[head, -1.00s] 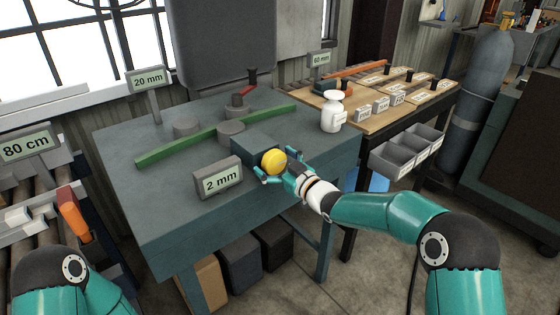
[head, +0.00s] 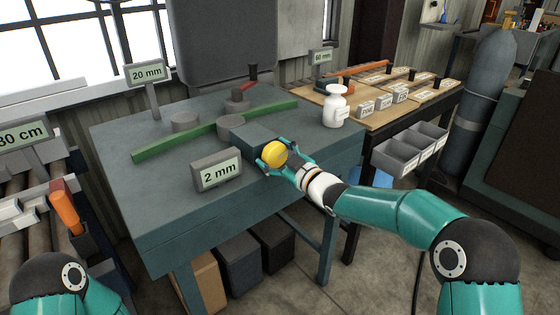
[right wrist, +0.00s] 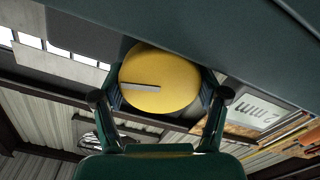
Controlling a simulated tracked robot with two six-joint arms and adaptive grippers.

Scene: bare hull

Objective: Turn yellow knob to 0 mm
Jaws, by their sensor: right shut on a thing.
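The yellow knob (head: 274,153) sits on the front of a grey block (head: 246,135) at the bench's front edge. In the right wrist view the knob (right wrist: 160,78) is a round disc with a pale pointer line running left from its middle. My right gripper (head: 275,161) is shut on the knob, with one finger on each side of it in the right wrist view (right wrist: 160,97). A sign (head: 217,173) beside the block reads 2 mm; it also shows in the right wrist view (right wrist: 262,112). My left gripper is not in view.
A green bar (head: 215,130) lies across the teal bench (head: 150,185) behind the block. A 20 mm sign (head: 146,72) stands at the back left. A white bottle (head: 336,106) and a wooden-topped table (head: 400,103) are to the right.

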